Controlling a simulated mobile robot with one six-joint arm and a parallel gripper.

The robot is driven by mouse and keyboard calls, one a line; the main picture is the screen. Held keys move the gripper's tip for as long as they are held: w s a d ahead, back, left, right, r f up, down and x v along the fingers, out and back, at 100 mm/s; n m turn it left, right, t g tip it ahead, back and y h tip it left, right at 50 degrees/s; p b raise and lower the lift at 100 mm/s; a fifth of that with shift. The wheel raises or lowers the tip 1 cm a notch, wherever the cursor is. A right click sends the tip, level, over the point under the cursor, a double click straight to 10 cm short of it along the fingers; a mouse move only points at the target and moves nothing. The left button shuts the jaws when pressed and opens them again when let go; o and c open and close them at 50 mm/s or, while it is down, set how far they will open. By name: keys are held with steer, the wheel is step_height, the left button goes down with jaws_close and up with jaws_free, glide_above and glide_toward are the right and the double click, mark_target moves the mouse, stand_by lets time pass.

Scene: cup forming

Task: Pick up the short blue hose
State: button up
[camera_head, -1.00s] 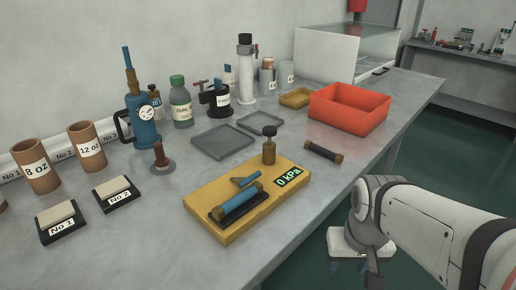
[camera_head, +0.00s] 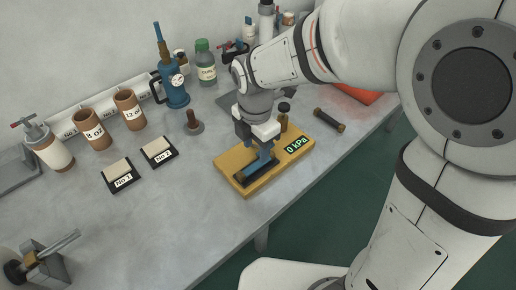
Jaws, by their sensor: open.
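The short blue hose (camera_head: 251,174), a blue tube with brass-coloured ends, lies in a dark cradle on the yellow board (camera_head: 291,154). My gripper (camera_head: 263,154) points down over the board, right at the hose's upper right part. The gripper is open. Its fingers cover part of the hose and the small blue forked piece seen earlier beside it. I cannot tell whether the fingers touch the hose or are around it.
The board carries a "0 kPa" display (camera_head: 297,144) and a brass knob post (camera_head: 284,121). A dark hose with brass ends (camera_head: 329,120) lies right of the board. Two labelled blocks (camera_head: 122,175) stand left.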

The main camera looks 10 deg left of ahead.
mark_target(255, 164)
steer(key=f, duration=0.7)
steer(key=shift+w+a+f, duration=0.2)
steer(key=shift+w+f, duration=0.1)
steer(key=shift+f, duration=0.05)
steer(key=shift+c, duration=0.3)
jaws_close()
